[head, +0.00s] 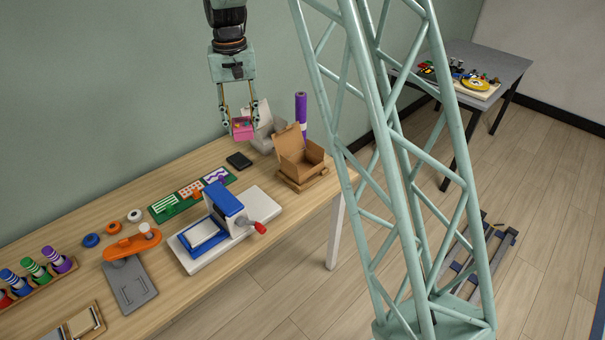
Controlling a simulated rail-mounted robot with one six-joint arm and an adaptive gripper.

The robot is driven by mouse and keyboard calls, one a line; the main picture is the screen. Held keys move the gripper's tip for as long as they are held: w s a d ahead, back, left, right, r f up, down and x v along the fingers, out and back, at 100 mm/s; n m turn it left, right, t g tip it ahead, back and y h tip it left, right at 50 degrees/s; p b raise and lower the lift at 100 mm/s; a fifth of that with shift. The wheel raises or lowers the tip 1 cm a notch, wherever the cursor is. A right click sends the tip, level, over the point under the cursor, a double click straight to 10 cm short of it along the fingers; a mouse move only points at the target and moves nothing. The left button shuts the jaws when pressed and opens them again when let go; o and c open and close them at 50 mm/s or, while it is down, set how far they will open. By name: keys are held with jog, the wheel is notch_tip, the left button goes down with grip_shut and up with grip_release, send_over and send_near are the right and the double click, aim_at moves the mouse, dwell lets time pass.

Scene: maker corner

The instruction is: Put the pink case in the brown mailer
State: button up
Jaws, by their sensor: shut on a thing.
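My gripper (239,122) hangs over the far part of the workbench, fingers pointing down. It is shut on the pink case (243,133), which it holds in the air. Small coloured bits show at the top of the case. The brown mailer (292,150) is an open cardboard box with its lid raised, to the right of the case near the bench's right end. It seems to rest on flat brown cardboard. The part of its inside that I can see looks empty. The case is apart from the mailer.
A grey-white open box (264,138) stands behind the case, and a purple roll (301,112) behind the mailer. A black flat block (239,160) lies below the case. A blue and white press (228,210) with a red handle stands in front. A green board (190,193) lies left.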

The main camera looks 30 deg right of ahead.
jog(key=d+f+n+b, duration=0.1)
jog(key=d+f+n, duration=0.2)
jog(key=d+f, duration=0.5)
jog(key=d+f+n+b, duration=0.1)
jog(key=d+f+n, duration=0.2)
jog(key=d+f, duration=0.5)
jog(key=w+d, duration=0.1)
jog(key=d, duration=0.4)
jog(key=shift+d+f+b, duration=0.3)
jog(key=shift+d, duration=0.1)
jog(key=b, duration=0.1)
send_over(302, 172)
jog(key=shift+s+f, duration=0.15)
jog(key=shift+f, duration=3)
jog(key=shift+f+b, duration=0.35)
jog(key=shift+f, duration=1.5)
jog(key=shift+f, duration=0.15)
jog(key=o, duration=0.5)
jog(key=shift+o, duration=0.5)
jog(key=shift+r, duration=0.2)
